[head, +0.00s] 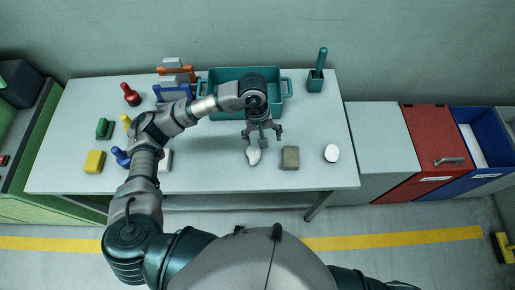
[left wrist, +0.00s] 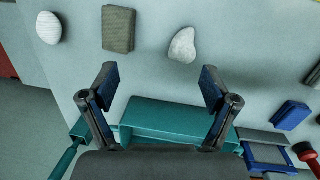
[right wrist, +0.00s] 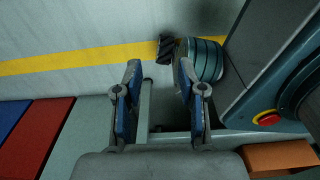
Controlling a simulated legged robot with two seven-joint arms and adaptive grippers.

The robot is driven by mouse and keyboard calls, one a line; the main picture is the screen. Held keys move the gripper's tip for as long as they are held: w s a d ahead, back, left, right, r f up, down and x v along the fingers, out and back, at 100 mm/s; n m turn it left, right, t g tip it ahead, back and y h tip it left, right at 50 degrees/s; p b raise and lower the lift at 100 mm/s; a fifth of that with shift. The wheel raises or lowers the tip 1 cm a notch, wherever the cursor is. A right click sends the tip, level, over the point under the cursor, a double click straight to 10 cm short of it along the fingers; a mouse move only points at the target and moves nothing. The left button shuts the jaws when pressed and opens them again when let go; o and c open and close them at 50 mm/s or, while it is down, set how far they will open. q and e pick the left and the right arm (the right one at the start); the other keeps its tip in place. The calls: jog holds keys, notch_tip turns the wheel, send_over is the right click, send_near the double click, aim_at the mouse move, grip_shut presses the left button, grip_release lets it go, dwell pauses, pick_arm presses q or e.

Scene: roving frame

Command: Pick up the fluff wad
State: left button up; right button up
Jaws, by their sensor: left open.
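A round white lump with a soft-looking surface, likely the fluff wad (head: 331,153), lies on the table's right part. It also shows at the top left of the left wrist view (left wrist: 48,27). A pale, grey-streaked, stone-like lump (head: 253,156) lies just in front of my left gripper (head: 262,134). A grey-brown block (head: 290,158) sits between the two lumps. In the left wrist view my left gripper (left wrist: 158,82) is open and empty, above the table. My right gripper (right wrist: 159,72) is open and empty, away from the tabletop objects.
A teal bin (head: 225,77) stands behind my left gripper, with a teal cup holding a handle (head: 316,82) to its right. Blue and orange racks, red, green, yellow and blue items fill the table's left. Red (head: 430,150) and blue bins stand right of the table. The table's front right is clear.

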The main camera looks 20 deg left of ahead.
aim_at(254, 151)
pick_arm(q)
jog(key=shift+t+y, duration=0.3)
jog(key=shift+y, duration=0.5)
jog(key=a+f, duration=0.1)
jog(key=f, duration=0.2)
jog(key=w+a+f+p, duration=0.1)
jog(key=f, duration=0.3)
jog(key=a+f, duration=0.1)
jog(key=f, duration=0.3)
jog(key=shift+w+a+p, duration=0.25)
jog(key=shift+a+p, duration=0.1)
jog(key=shift+a, duration=0.05)
jog(key=shift+d+f, duration=0.15)
jog(key=shift+f, duration=0.45)
notch_tip(254, 151, down, 4)
jog(key=shift+w+r+p, duration=0.15)
jog(key=shift+p, duration=0.45)
jog(key=shift+a+f, duration=0.2)
jog(key=shift+f, duration=0.1)
pick_arm(e)
jog(key=r, duration=0.2)
jog(key=shift+s+a+r, duration=0.1)
jog(key=shift+s+r, duration=0.25)
pick_arm(q)
jog(key=shift+d, duration=0.1)
jog(key=c, duration=1)
